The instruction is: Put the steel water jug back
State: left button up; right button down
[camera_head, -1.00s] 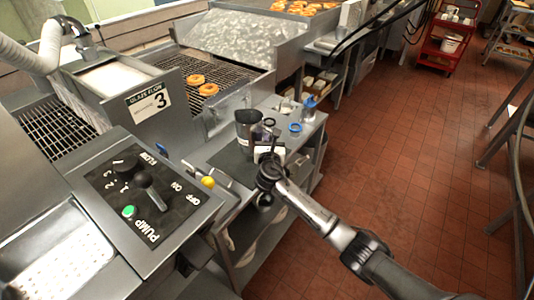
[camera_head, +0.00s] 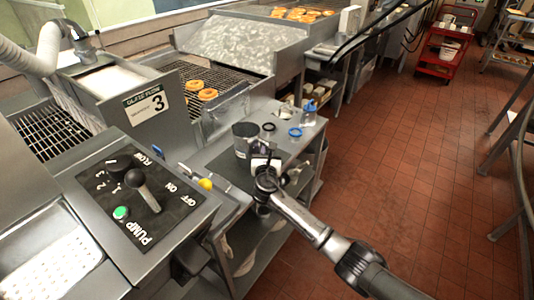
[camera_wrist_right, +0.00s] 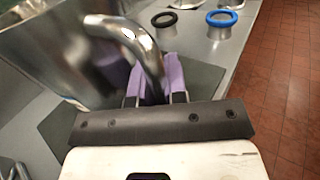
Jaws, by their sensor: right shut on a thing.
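The steel water jug (camera_head: 243,139) is over the dark mat (camera_head: 232,168) on the steel side table. It looks about upright in the head view. My right gripper (camera_head: 262,160) is at the jug's near right side. In the right wrist view, my right gripper's purple fingertips (camera_wrist_right: 158,78) are shut on the curved handle of the jug (camera_wrist_right: 60,45). The mat (camera_wrist_right: 200,85) shows beneath and right of the jug. I cannot tell whether the jug's base touches it. My left gripper is not in view.
A blue-topped container (camera_head: 309,112) stands farther back. The pump panel (camera_head: 130,190) with its lever is left. Red tiled floor is open on the right.

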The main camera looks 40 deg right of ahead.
jog(key=c, duration=1.6)
grip_release()
jog(key=shift+f, duration=0.15)
jog(key=o, duration=0.5)
jog(key=shift+c, duration=0.2)
